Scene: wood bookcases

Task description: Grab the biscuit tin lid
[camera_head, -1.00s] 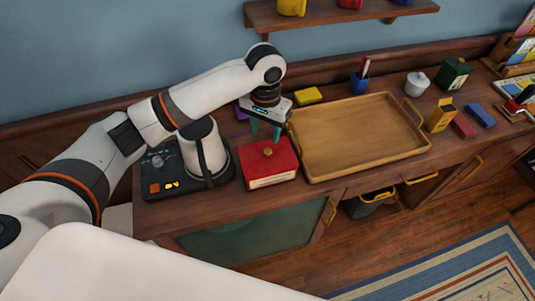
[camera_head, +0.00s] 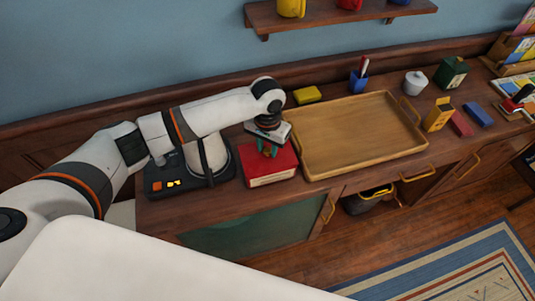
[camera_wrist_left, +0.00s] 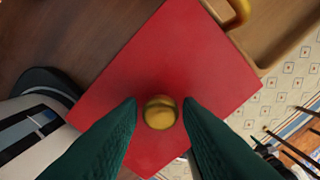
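The biscuit tin is a red box with a cream lower side, standing on the wooden counter left of the tray. Its red lid (camera_head: 284,164) is on it, with a round gold knob (camera_wrist_left: 160,112) in the middle. My left gripper (camera_head: 267,150) points down over the lid. In the left wrist view its two green fingers (camera_wrist_left: 160,115) stand on either side of the knob, with a gap showing on each side. The fingers partly hide the knob in the head view. My right gripper is not in view.
A wooden tray (camera_head: 302,165) with raised rims stands right beside the tin. A dark appliance with a white body (camera_head: 216,153) stands close on the left. A yellow block (camera_head: 307,94) lies behind. A blue pen cup (camera_head: 357,82) stands behind the tray.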

